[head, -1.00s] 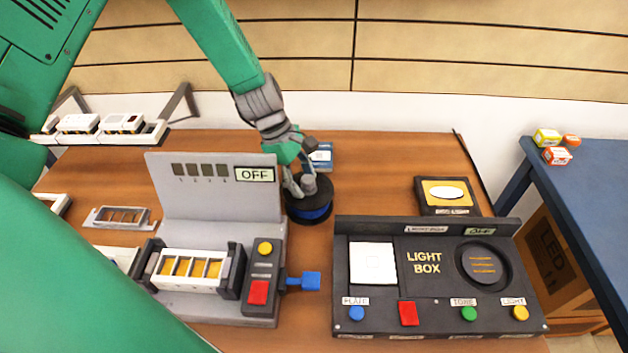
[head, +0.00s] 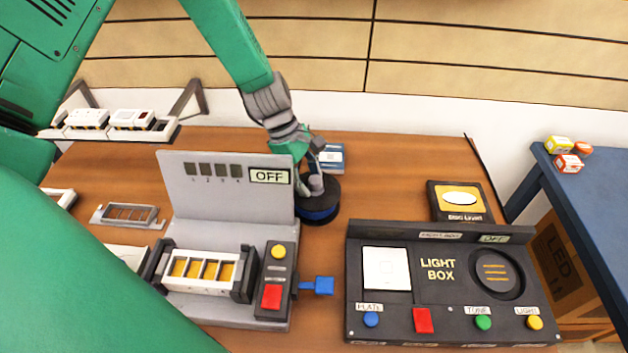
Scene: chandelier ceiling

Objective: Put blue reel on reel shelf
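The blue reel (head: 320,213), a black disc with a blue band round its side, lies flat on the brown table just right of the grey machine. My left gripper (head: 312,187) points down over the reel's middle, with its fingers at the central hub. The fingers and hub overlap, so I cannot tell whether they are closed on it. A wall shelf (head: 160,132) with white items hangs at the back left; I cannot tell whether it is the reel shelf. My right gripper is not in view.
The grey machine (head: 220,205) with an OFF display stands left of the reel. A black light box (head: 430,325) is at the front right. A blue-white box (head: 332,157) lies behind the reel, and a black-yellow box (head: 457,201) lies to the right. A blue table (head: 590,200) stands at the right.

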